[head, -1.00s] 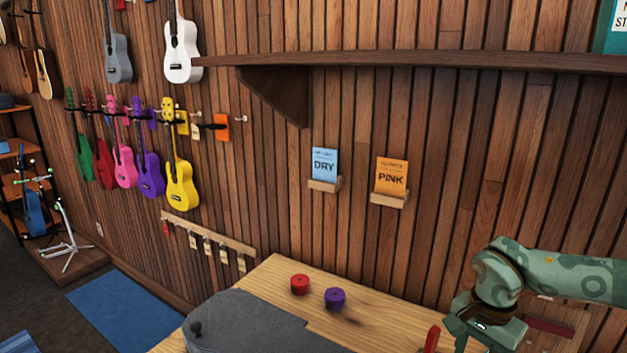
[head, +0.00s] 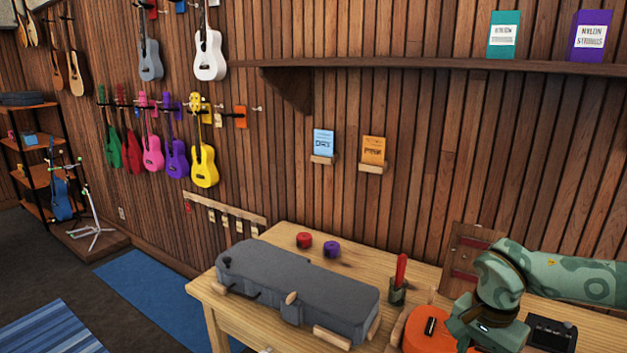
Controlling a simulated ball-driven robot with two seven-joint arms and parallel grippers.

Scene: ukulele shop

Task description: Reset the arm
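My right arm comes in from the right edge in the head view, green with a darker pattern. Its wrist bends down over the right part of the wooden workbench (head: 240,309). My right gripper (head: 462,338) is at the lower edge, in front of or over an orange object (head: 415,334) on the bench. I cannot tell whether they touch, or whether the fingers are open. My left arm and gripper are not in view.
A grey case-like block (head: 300,284) lies on the bench. Behind it are a red roll (head: 304,240) and a purple roll (head: 331,249). A cup with a red-handled tool (head: 400,272) and a black box (head: 550,334) flank my arm. A shelf (head: 440,65) runs above.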

